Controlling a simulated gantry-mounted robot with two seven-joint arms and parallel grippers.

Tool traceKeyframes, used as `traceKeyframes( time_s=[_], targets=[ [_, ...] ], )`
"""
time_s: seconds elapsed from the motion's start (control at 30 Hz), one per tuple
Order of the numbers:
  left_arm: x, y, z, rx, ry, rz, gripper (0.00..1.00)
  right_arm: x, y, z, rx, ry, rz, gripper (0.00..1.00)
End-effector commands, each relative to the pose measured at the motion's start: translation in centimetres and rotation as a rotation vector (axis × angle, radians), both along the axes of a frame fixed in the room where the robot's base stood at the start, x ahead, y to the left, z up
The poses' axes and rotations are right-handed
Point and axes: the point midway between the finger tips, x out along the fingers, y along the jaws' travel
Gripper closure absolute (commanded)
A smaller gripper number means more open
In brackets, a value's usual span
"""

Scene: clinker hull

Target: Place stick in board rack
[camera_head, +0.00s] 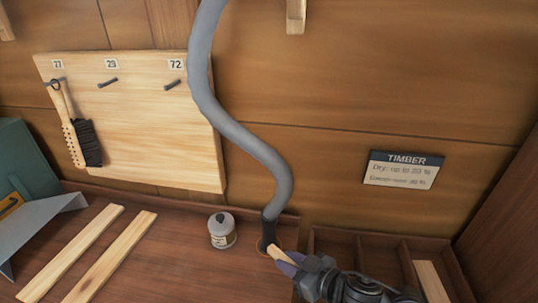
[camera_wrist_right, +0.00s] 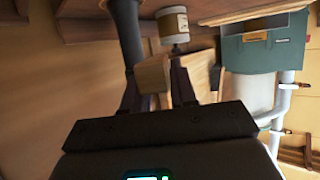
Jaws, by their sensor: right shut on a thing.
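A pale wooden stick (camera_head: 279,238) shows at the fingertips of my right gripper (camera_head: 285,256), near the back of the bench. In the right wrist view the stick (camera_wrist_right: 153,76) is between the two dark fingers, and the gripper is shut on it. Its far part is hard to make out. The divided wooden rack (camera_head: 404,262), which looks like the board rack, is at the lower right, with a pale board (camera_head: 432,281) in its right compartment. My right arm covers part of the rack's front. My left gripper is not in view.
A grey hose (camera_head: 240,135) hangs down to a black nozzle (camera_head: 268,228) close beside the stick. A small jar (camera_head: 222,232) stands left of it. Two pale slats (camera_head: 112,255) lie on the bench. A hook board (camera_head: 150,130) with a brush (camera_head: 76,125) is behind.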

Motion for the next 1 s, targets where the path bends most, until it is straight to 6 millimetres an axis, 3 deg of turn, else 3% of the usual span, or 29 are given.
traceKeyframes(
  time_s=[0.1, 0.3, 0.67, 1.0],
  targets=[
    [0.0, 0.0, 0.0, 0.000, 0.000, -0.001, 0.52, 1.1, -4.1, -2.8, 0.003, 0.016, -0.247, 1.00],
    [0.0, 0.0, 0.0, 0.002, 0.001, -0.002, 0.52, 1.1, -9.5, -6.1, -0.003, 0.013, -0.506, 1.00],
    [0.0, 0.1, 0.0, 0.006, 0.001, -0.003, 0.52, -1.2, -15.6, -10.8, -0.004, 0.008, -0.768, 1.00],
    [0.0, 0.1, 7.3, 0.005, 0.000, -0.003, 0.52, -2.5, -15.6, -4.0, -0.001, 0.002, -0.769, 1.00]
  ],
)
